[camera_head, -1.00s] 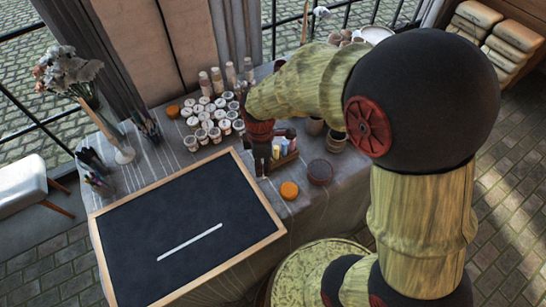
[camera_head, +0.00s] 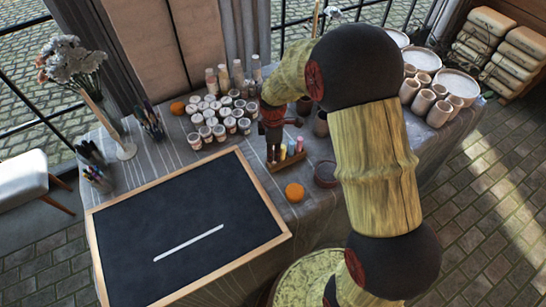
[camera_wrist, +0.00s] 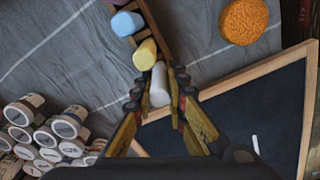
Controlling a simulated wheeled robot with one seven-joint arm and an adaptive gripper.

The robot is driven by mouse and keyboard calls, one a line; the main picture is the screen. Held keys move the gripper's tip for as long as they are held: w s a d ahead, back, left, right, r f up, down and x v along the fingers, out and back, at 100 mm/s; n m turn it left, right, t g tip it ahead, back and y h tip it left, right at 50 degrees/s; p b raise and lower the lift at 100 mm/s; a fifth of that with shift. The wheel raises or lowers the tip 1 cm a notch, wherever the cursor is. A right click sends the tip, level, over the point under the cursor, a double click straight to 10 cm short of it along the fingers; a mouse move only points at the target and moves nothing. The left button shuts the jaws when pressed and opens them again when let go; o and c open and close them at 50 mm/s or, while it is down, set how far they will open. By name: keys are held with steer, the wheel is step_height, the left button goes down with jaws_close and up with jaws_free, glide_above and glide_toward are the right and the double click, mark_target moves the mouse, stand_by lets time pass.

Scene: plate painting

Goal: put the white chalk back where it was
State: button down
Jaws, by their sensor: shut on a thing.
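My gripper (camera_head: 271,153) is shut on the white chalk (camera_wrist: 160,86), which stands between the fingertips in the wrist view. The gripper points down at the left end of a small wooden holder (camera_head: 277,168). In the wrist view the white chalk is at the holder's near end, in line with a yellow chalk (camera_wrist: 145,55), a blue chalk (camera_wrist: 126,23) and a pink chalk partly cut off at the top. I cannot tell whether the white chalk rests in the holder. The head view hides it behind the gripper.
A framed blackboard (camera_head: 180,215) with a drawn white line (camera_head: 189,243) lies in front. An orange sponge-like disc (camera_head: 294,192) and a dark round dish (camera_head: 325,174) sit near the holder. Several paint jars (camera_head: 220,115) stand behind left. Cups and bowls (camera_head: 430,95) stand at right.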

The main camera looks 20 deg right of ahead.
steer(key=shift+f, duration=0.8)
steer(key=shift+r, duration=0.1)
steer(key=c, duration=2.2)
jaws_free()
steer(key=shift+f, duration=0.2)
steer(key=shift+c, duration=0.2)
steer(key=o, duration=0.4)
steer(key=shift+o, duration=0.2)
